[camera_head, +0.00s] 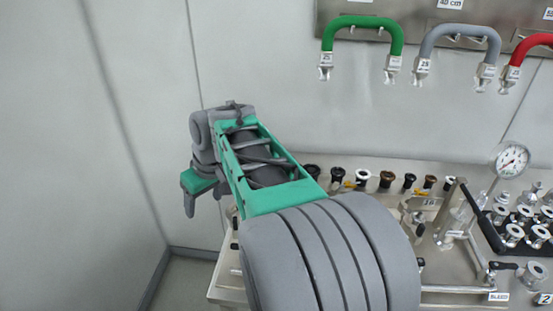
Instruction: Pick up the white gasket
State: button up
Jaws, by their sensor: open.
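I cannot make out a white gasket for certain in the head view. My gripper (198,192) hangs at the left end of my arm, beyond the left side of the steel bench (228,296). It is open, and I see nothing held in it. My arm hides much of the bench's left and middle part.
Several dark and brown-topped fittings (362,178) line the bench's back. A gauge (511,158) and a black tray (488,233) of metal fittings are at right. Green (362,22), grey (460,32) and red (531,44) hoses hang on the wall. The left is clear.

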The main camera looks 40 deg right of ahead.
jog(key=shift+o, duration=0.5)
jog(key=w+d+r+p, duration=0.1)
jog(key=w+d+r, duration=0.1)
jog(key=d, duration=0.8)
jog(key=shift+w+d+r, duration=0.15)
jog(key=shift+w+r, duration=0.2)
jog(key=s+d+n+p, duration=0.1)
jog(key=s+d+p, duration=0.3)
jog(key=d, duration=1.6)
jog(key=shift+t, duration=0.4)
jog(key=x, duration=0.7)
jog(key=shift+s+f, duration=0.1)
jog(key=shift+f, duration=0.3)
jog(key=c, duration=1.4)
jog(key=shift+r, duration=0.1)
